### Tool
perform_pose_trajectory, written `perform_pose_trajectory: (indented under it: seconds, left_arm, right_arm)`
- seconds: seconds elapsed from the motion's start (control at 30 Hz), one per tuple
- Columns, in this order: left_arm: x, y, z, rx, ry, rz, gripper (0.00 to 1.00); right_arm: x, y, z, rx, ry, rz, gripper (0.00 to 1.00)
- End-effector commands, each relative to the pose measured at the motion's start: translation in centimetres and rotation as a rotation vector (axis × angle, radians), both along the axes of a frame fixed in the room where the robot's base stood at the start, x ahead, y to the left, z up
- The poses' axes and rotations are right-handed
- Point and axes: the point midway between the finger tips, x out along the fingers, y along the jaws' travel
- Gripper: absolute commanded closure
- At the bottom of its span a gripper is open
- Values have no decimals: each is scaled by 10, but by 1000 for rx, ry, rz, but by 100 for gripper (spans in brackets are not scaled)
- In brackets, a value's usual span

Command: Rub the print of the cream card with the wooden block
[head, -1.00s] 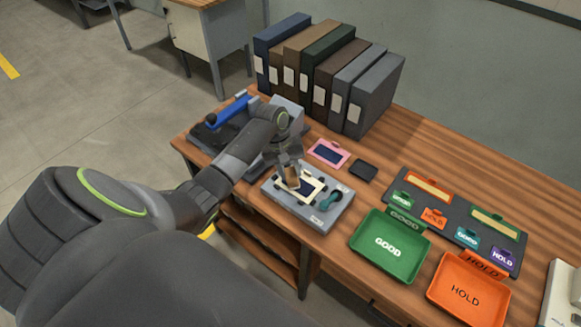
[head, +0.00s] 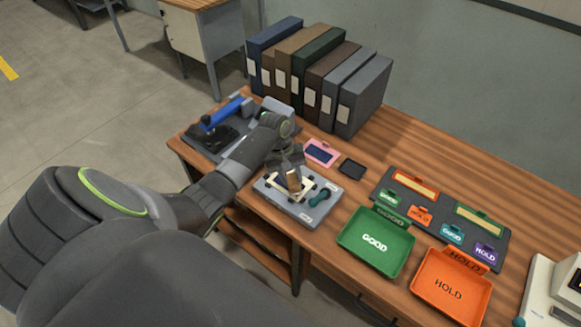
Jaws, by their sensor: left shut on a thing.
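My left gripper (head: 289,172) points down over the grey plate (head: 318,208) on the wooden table. It is shut on the wooden block (head: 293,181), a small brown piece. The block is over the dark print of the cream card (head: 275,190), which lies on the grey plate. Whether the block touches the print is too small to tell. The block and gripper hide much of the print. My right gripper is not in view.
A teal-handled tool (head: 320,197) lies on the plate's right. A pink card (head: 321,152) and black pad (head: 352,168) lie behind. A green GOOD tray (head: 375,243) and orange HOLD tray (head: 450,287) stand right. Binders (head: 320,75) line the back.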

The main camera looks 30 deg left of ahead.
Motion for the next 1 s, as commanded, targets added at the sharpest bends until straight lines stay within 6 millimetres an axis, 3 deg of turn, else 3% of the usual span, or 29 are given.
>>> perform_pose_trajectory:
  seconds: [0.13, 0.23, 0.5, 1.0]
  left_arm:
    - [0, -1, 2, -2, 4, 1, 89]
    - [1, 0, 25, 1, 0, -1, 89]
    - [2, 0, 37, 1, 1, 0, 89]
    - [6, 0, 65, 1, 0, -1, 89]
  right_arm:
    - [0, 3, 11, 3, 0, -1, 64]
    - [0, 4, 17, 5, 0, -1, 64]
    - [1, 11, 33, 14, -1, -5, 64]
    - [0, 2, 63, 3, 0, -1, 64]
